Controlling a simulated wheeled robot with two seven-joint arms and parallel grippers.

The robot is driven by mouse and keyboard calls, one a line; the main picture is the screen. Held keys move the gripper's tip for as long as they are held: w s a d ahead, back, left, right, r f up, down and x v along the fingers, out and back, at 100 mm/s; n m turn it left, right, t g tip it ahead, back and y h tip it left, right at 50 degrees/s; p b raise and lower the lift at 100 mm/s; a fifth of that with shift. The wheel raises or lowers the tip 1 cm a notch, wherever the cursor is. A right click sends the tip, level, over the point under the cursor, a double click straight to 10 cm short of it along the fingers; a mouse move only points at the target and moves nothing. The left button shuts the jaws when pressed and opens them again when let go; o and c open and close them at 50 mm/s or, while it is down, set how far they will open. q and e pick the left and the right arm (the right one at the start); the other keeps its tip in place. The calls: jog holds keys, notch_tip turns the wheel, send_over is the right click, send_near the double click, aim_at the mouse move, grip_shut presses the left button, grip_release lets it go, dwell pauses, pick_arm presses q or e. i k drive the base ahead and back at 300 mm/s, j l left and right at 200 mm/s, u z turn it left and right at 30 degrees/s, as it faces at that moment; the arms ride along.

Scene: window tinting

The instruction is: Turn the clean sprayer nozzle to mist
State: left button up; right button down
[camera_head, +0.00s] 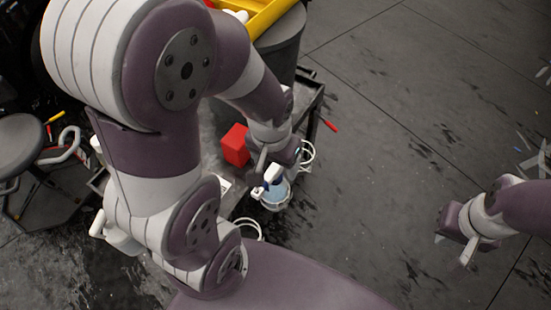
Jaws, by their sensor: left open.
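A sprayer (275,192) with a clear bluish bottle and a white head stands in a white ring holder at the side of a cart. The nozzle is too small to make out its setting. My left gripper (268,168) is open, right at the sprayer's head, with one finger beside it; contact cannot be told. My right gripper (453,251) is empty, away from the cart over the floor at right, with its fingers apart.
A red box (236,145) stands on the cart beside my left arm. Other white rings (307,155) hang at the cart's edge. A yellow tray (268,16) sits on a dark bin behind. A stool (20,142) is at left. Floor at right is mostly clear, with scraps at the far edge.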

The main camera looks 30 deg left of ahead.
aim_at(257, 193)
jog(key=u, duration=1.35)
